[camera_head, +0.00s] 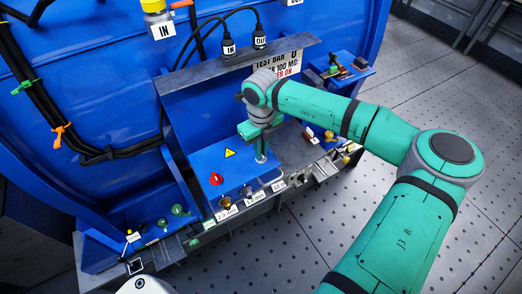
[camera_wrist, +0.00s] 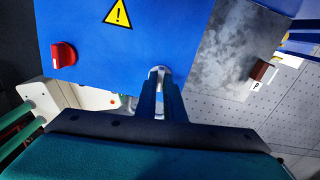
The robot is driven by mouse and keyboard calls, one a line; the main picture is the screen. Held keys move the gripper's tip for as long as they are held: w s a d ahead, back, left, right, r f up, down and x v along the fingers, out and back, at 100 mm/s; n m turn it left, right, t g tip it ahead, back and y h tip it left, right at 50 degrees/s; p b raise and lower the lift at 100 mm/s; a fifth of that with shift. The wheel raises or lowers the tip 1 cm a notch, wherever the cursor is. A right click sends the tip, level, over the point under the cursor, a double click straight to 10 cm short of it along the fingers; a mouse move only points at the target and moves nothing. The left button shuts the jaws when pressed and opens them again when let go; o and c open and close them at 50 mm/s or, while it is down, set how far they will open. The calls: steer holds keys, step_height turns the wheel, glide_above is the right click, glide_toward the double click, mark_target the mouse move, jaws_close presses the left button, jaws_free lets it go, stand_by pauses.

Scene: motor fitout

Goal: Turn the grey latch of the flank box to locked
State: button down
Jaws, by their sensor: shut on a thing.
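The flank box is a blue box (camera_head: 232,172) with a yellow warning triangle and a red knob on its face. Its face also fills the upper middle of the wrist view (camera_wrist: 150,35). The grey latch (camera_wrist: 158,71) sits at the box's edge, small and mostly covered by my fingers. My gripper (camera_head: 261,155) reaches down to the right part of the box. In the wrist view my gripper (camera_wrist: 160,88) has its two fingers close together, shut on the grey latch. The latch's exact angle is hidden.
The red knob (camera_head: 216,179) is left of my gripper. A row of labelled knobs (camera_head: 225,202) lines the front ledge. A grey shelf (camera_head: 235,65) with IN and OUT plugs stands behind. A smaller blue box (camera_head: 341,70) is at the right. The perforated floor in front is clear.

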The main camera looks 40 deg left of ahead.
steer(key=shift+m, duration=0.6)
steer(key=c, duration=1.9)
jaws_free()
steer(key=shift+o, duration=0.2)
step_height(320, 180, up, 11)
steer(key=shift+f, duration=0.1)
